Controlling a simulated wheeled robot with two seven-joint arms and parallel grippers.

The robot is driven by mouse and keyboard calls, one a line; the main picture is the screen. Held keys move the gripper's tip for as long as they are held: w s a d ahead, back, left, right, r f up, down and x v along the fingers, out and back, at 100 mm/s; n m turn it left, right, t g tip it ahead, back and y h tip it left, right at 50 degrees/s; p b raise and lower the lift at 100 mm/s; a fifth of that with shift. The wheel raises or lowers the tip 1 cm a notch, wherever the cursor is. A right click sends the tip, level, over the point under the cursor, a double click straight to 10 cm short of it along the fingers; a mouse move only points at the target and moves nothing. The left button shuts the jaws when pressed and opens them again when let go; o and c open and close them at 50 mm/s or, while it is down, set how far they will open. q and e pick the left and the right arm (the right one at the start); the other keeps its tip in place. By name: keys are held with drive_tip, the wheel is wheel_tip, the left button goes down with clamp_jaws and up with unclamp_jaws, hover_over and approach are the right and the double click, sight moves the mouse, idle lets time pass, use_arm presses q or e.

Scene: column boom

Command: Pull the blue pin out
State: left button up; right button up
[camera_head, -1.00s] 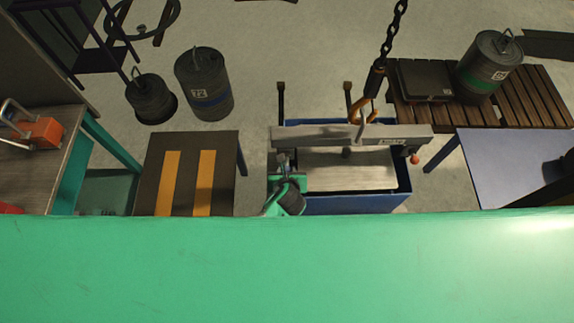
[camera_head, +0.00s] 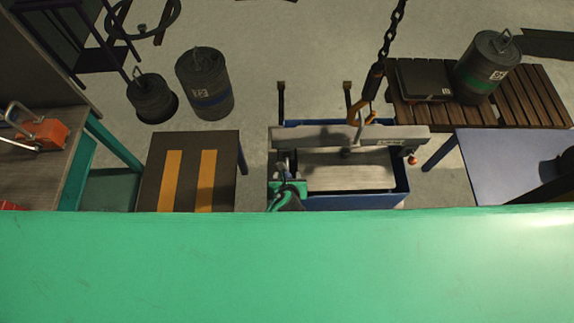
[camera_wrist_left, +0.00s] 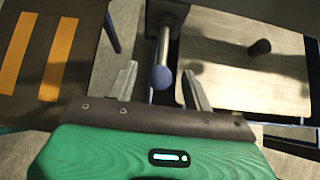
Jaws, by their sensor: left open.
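The blue pin shows in the left wrist view as a round blue knob (camera_wrist_left: 162,77) on a straight metal rod coming from a grey beam. My left gripper (camera_wrist_left: 160,87) is open, with one finger on each side of the knob and visible gaps on both sides. How far the knob reaches in between the fingers is hard to tell. In the head view my left gripper (camera_head: 287,188) is at the left end of the grey beam (camera_head: 330,136), and the blue knob cannot be made out there. My right gripper is not in view.
The beam lies over a blue bin (camera_head: 350,202); a red knob (camera_head: 412,160) is at its right end. A chain (camera_head: 389,40) with an orange hook (camera_head: 357,110) hangs above. A striped table (camera_head: 222,170) stands left, a wooden pallet (camera_head: 530,90) right.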

use_arm(q)
drive_tip(key=s+r+p, duration=0.4)
drive_tip(key=r+p, duration=0.4)
drive_tip(key=r, duration=0.2)
idle(0.3)
